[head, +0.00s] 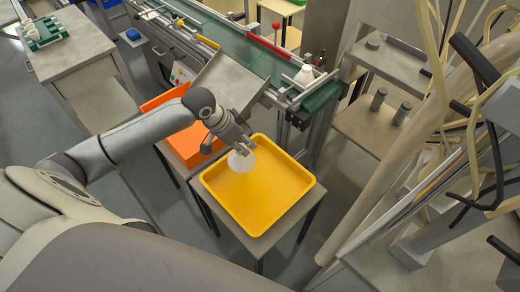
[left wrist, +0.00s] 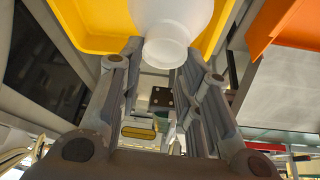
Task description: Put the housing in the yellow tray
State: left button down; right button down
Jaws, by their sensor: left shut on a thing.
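The housing (head: 241,160) is a white, rounded piece. In the head view it is at the upper part of the yellow tray (head: 262,208), over its floor; I cannot tell whether it touches the tray. My left gripper (head: 243,150) comes from above and is shut on the housing. In the left wrist view the housing (left wrist: 168,38) sits between the two fingertips (left wrist: 160,58), its narrow white neck toward the gripper. The yellow tray (left wrist: 85,22) shows behind it. The rest of the tray is empty. My right gripper is not in view.
An orange tray (head: 184,142) stands just left of the yellow one. A grey sloped chute (head: 228,85) and a green conveyor (head: 250,60) lie behind. A white piece (head: 304,75) is at the conveyor's end. Metal frames and cables (head: 440,130) fill the right side.

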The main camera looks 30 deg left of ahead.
pick_arm(q)
jog(key=shift+w+a+r+x, duration=0.15)
jog(key=shift+w+x, duration=0.25)
jog(key=shift+x, duration=1.6)
jog(key=shift+w+a+r+x, duration=0.15)
jog(key=shift+w+x, duration=0.3)
jog(key=shift+x, duration=1.55)
jog(key=shift+w+d+r+x, duration=0.15)
jog(key=shift+w+x, duration=0.25)
jog(key=shift+x, duration=1.6)
jog(key=shift+a, duration=0.1)
jog(key=c, duration=1)
grip_release()
jog(key=shift+f, duration=0.1)
jog(key=shift+c, duration=0.2)
jog(key=v, duration=1.2)
